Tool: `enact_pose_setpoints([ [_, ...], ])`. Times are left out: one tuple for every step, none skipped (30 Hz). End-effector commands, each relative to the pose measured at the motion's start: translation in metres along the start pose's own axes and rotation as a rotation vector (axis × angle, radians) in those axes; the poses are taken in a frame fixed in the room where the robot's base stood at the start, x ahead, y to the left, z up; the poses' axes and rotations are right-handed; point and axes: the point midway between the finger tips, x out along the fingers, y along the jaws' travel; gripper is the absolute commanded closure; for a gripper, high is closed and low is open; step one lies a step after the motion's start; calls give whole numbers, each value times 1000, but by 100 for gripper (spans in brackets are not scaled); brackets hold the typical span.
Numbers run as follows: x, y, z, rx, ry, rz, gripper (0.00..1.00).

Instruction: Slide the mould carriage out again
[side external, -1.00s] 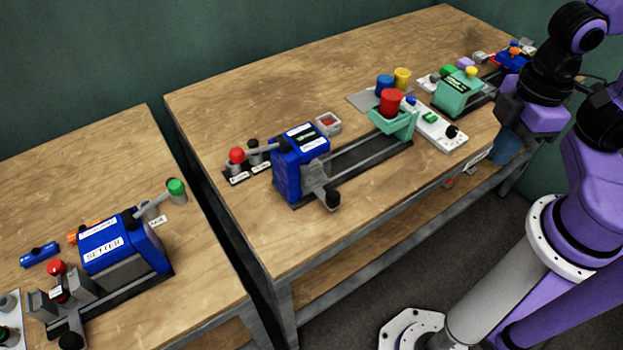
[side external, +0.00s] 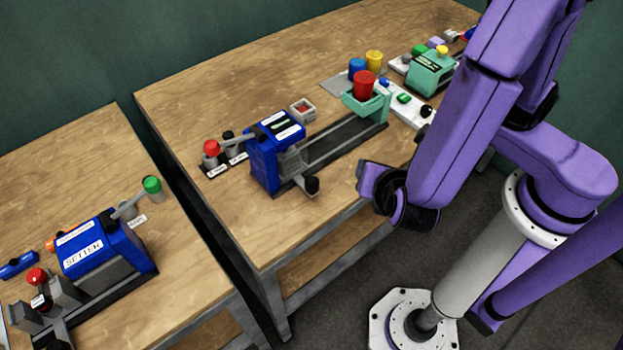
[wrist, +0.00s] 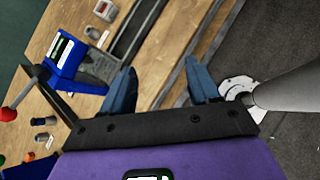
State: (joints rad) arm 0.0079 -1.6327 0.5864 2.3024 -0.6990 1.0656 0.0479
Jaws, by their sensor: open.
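The mint-green mould carriage (side external: 380,106), with a red mould (side external: 364,85) on it, stands at the far end of its dark rails (side external: 325,145). It is well apart from the blue press (side external: 270,160) at the near end of the rails. The press also shows in the wrist view (wrist: 64,56), with the rails (wrist: 137,30) running up from it. My gripper (wrist: 163,80) is open and empty, its two fingers apart above the table's front edge. Its fingers cannot be made out in the side view. The carriage is outside the wrist view.
Blue (side external: 357,66) and yellow (side external: 374,59) cups stand behind the carriage. A second press marked SETTER (side external: 105,247) stands on the left table. Bare wood lies before the rails.

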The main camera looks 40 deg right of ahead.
Motion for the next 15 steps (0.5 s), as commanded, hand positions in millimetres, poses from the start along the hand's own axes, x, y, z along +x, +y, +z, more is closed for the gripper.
enact_pose_setpoints([
  [-1,5,-15,-75,-42,56,40],
  [-2,9,-22,-115,-64,89,40],
  [-3,13,-33,-168,-91,134,40],
  [-4,16,-41,-205,-110,167,40],
  [-5,18,-48,-242,-129,198,40],
  [-6,21,-58,-287,-153,238,40],
  [-7,22,-65,-318,-169,265,40],
  [-8,24,-71,-346,-182,291,40],
  [-9,26,-79,-380,-198,322,40],
  [-10,26,-84,-402,-208,342,40],
  [-10,27,-88,-422,-217,359,40],
  [-11,28,-93,-442,-228,378,40],
  [-12,28,-96,-455,-233,390,40],
  [-12,28,-98,-464,-237,399,40],
  [-12,29,-100,-473,-242,407,40],
])
